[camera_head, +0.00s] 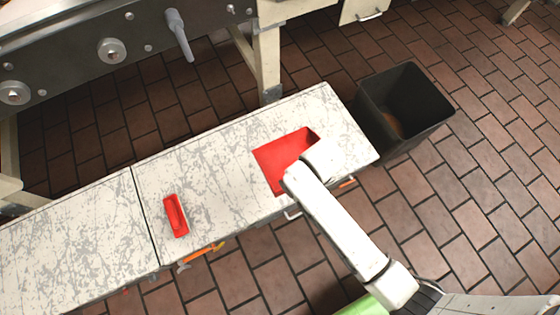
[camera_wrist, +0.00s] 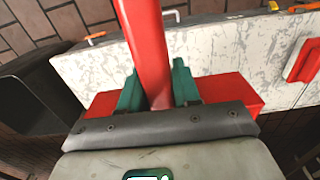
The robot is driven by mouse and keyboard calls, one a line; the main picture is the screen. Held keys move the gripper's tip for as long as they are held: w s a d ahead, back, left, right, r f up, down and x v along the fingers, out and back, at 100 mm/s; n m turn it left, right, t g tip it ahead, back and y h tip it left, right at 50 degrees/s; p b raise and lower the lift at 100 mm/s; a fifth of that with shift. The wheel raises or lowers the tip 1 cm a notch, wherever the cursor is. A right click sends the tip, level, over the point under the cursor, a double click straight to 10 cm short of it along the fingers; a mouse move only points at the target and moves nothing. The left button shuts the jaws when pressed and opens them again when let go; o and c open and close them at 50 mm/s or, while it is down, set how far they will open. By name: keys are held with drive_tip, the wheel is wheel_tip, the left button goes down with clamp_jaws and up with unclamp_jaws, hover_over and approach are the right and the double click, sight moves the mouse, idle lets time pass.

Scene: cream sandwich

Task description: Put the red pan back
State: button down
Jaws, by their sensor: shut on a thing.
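The red pan (camera_head: 278,163) is over the right part of the counter in the head view, partly covered by my white arm. In the wrist view its red handle (camera_wrist: 148,40) runs up between the green fingers of my gripper (camera_wrist: 157,72), which is shut on it. The wider red body of the pan shows on both sides behind the gripper. I cannot tell whether the pan touches the counter or hangs just above it. In the head view my arm hides the fingers.
A small red object (camera_head: 175,215) lies on the counter (camera_head: 215,170) left of the pan. A black bin (camera_head: 402,105) stands on the brick floor beyond the counter's right end. Orange and white handles line the counter's front edge. The counter's left part is bare.

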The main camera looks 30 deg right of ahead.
drive_tip(key=s+f+b, duration=0.5)
drive_tip(key=f+b, duration=0.1)
drive_tip(key=f, duration=0.4)
drive_tip(key=w+f+b, duration=0.2)
drive_tip(key=w+f, duration=0.1)
drive_tip(key=w, duration=0.1)
drive_tip(key=w+f+b, duration=0.2)
drive_tip(key=w+f, duration=0.2)
drive_tip(key=w, duration=0.1)
drive_tip(key=w+f+b, duration=0.2)
drive_tip(key=w+f, duration=0.1)
drive_tip(key=w, duration=0.1)
drive_tip(key=shift+w+f+b, duration=0.25)
drive_tip(key=shift+w+b, duration=0.05)
drive_tip(key=shift+w, duration=0.05)
drive_tip(key=shift+f+b, duration=0.55)
drive_tip(key=shift+f, duration=0.85)
drive_tip(key=shift+f, duration=0.15)
drive_tip(key=c, duration=0.8)
unclamp_jaws()
